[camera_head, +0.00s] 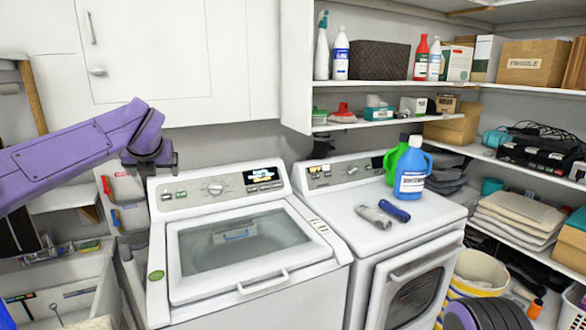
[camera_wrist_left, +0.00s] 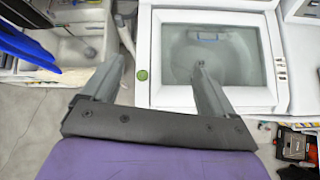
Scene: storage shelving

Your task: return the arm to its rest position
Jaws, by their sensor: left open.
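My left arm (camera_head: 75,150) is purple and comes in from the left, raised over the washing area. My left gripper (camera_head: 150,163) is dark and hangs at the back left corner of the top-loading washer (camera_head: 158,290). In the left wrist view, the left gripper (camera_wrist_left: 155,72) has its two grey fingers wide apart, with nothing between them. The washer (camera_wrist_left: 146,50) lies beyond and below the fingers, with its glass lid closed. My right gripper is in neither view.
A front-loading machine (camera_head: 340,238) stands right of the washer, with a blue bottle (camera_head: 411,172) and a green bottle (camera_head: 392,160) on top. Shelves (camera_head: 375,82) with bottles and boxes line the back and right. A white cabinet (camera_head: 150,50) hangs behind the arm. A sink (camera_head: 85,290) is at lower left.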

